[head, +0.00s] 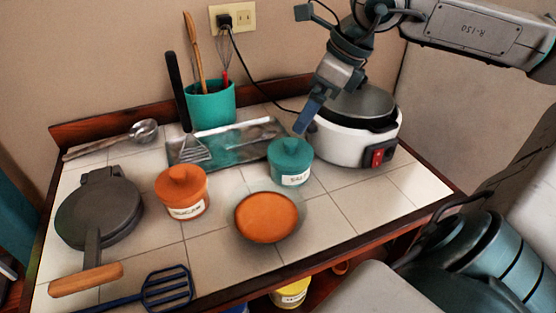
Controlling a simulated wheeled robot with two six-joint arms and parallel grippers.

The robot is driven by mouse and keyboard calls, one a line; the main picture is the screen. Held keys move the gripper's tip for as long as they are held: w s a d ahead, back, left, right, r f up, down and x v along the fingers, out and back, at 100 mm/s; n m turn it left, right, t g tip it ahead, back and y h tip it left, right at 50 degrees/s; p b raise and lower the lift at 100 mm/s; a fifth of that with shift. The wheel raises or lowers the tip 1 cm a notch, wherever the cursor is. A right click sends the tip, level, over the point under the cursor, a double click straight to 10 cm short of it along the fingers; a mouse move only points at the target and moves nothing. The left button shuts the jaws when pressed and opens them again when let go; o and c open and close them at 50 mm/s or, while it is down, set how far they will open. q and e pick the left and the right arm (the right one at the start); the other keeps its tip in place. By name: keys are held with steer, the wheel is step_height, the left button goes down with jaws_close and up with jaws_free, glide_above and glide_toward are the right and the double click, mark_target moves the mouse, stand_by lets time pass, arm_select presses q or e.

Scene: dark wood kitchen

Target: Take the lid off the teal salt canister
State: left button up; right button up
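The teal salt canister (291,168) stands upright on the tiled counter, right of the middle, with a white label on its front. Its teal lid (290,154) is seated on top and has a round knob. My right gripper (304,120) comes down from the upper right, with its blue fingers just above and slightly right of the knob. A small gap seems to show between fingertips and knob. The fingers overlap from this angle, so I cannot see whether they are open. My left gripper is not in view.
A white cooker (348,148) stands close right of the canister, and a metal tray (215,150) lies behind-left. A teal utensil crock (212,105) stands behind. Clear tiles lie at front right.

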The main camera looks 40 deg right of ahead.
mark_target(291, 142)
steer(key=x, duration=0.5)
steer(key=shift+d+p, duration=0.3)
steer(key=shift+p, duration=0.05)
steer(key=shift+w+a+f, duration=0.1)
steer(key=shift+w+f, duration=0.1)
steer(key=shift+f, duration=0.45)
steer(key=shift+w+a+f+p, duration=0.1)
steer(key=shift+w+f+p, duration=0.1)
steer(key=shift+f+p, duration=0.35)
steer(key=shift+x, duration=0.8)
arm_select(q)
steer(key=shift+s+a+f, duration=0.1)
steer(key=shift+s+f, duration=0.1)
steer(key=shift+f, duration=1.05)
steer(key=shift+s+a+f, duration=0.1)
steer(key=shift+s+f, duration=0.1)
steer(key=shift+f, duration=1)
arm_select(e)
steer(key=shift+x, duration=1.05)
steer(key=shift+c, duration=0.4)
steer(key=c, duration=0.5)
